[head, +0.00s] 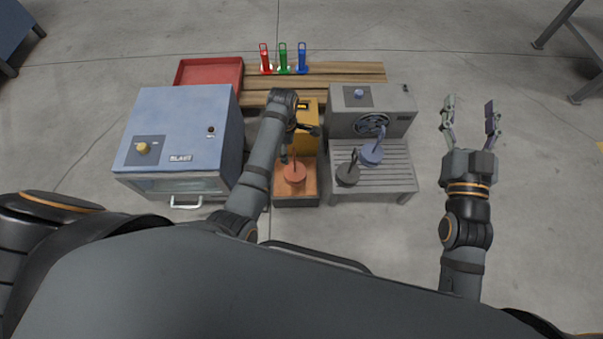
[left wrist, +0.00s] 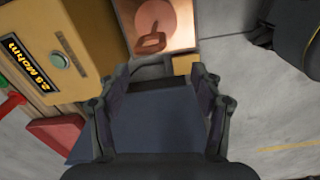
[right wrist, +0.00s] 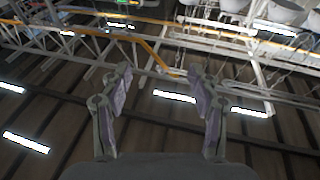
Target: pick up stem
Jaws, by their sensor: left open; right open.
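An orange-red round piece with an upright stem (head: 295,173) stands on a small orange-topped stand (head: 297,190); the same piece shows at the top of the left wrist view (left wrist: 155,15). A dark piece with a stem (head: 348,174) and a blue one (head: 372,155) stand on the grey slatted table (head: 385,180). I cannot tell which stem is meant. My left gripper (head: 301,144) is open and empty, just behind the orange-red piece, apart from it in the left wrist view (left wrist: 162,78). My right gripper (head: 470,105) is open and empty at the right, pointing away from the tables.
A blue-grey cabinet (head: 190,110) stands left of my left arm. A yellow box (head: 306,140) and a grey box with a wheel (head: 350,120) stand behind the pieces. A red tray (head: 208,70) and red, green and blue holders (head: 283,60) are at the back.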

